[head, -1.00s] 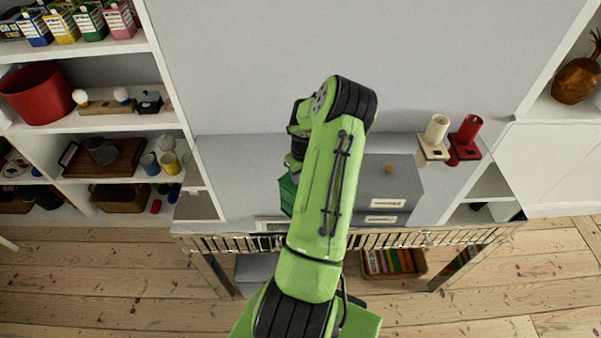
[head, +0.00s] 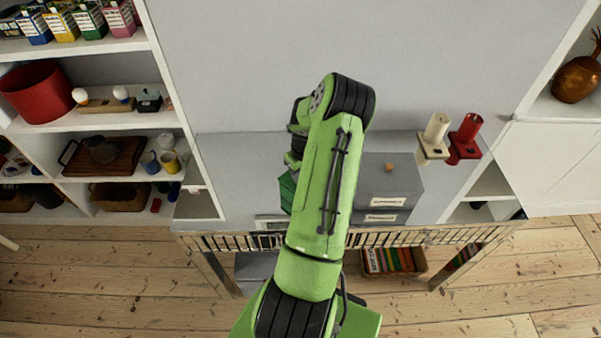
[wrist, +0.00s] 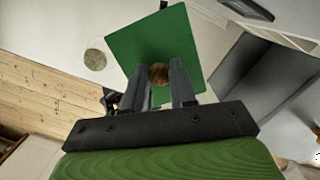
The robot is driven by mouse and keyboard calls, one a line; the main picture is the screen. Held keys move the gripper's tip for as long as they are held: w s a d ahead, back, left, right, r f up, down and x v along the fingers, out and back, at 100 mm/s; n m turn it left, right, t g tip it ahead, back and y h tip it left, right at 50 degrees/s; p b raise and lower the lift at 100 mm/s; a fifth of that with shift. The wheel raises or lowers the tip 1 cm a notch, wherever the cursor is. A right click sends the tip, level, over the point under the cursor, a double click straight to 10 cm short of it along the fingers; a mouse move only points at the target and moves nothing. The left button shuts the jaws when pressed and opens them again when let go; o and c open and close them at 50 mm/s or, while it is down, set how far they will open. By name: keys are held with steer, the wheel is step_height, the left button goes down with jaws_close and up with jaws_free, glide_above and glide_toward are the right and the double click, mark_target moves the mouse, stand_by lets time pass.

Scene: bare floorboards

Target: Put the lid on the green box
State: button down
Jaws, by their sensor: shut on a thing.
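In the wrist view my gripper (wrist: 162,84) is shut on the round wooden knob (wrist: 159,72) of a flat, square green lid (wrist: 150,38). The lid shows beyond the fingertips. In the head view my arm covers the gripper and most of what lies under it. A green patch (head: 286,193) shows at the left edge of my arm, above the table. I cannot tell whether it is the lid or the green box. The box is not clearly visible in either view, so the gap between it and the lid cannot be judged.
A grey box (head: 395,190) with a wooden knob and white labels stands right of my arm on the grey table (head: 237,180). A cream holder (head: 433,142) and a red holder (head: 467,140) are at the back right. The table's left part looks clear. Shelves stand at left.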

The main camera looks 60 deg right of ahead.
steer(key=shift+f+b, duration=0.3)
steer(key=shift+f, duration=0.1)
stand_by(0.3)
steer(key=shift+c, duration=1.8)
jaws_free()
steer(key=shift+r, duration=0.1)
steer(key=shift+r+p, duration=2.5)
steer(key=shift+r, duration=1.05)
steer(key=shift+f, duration=0.1)
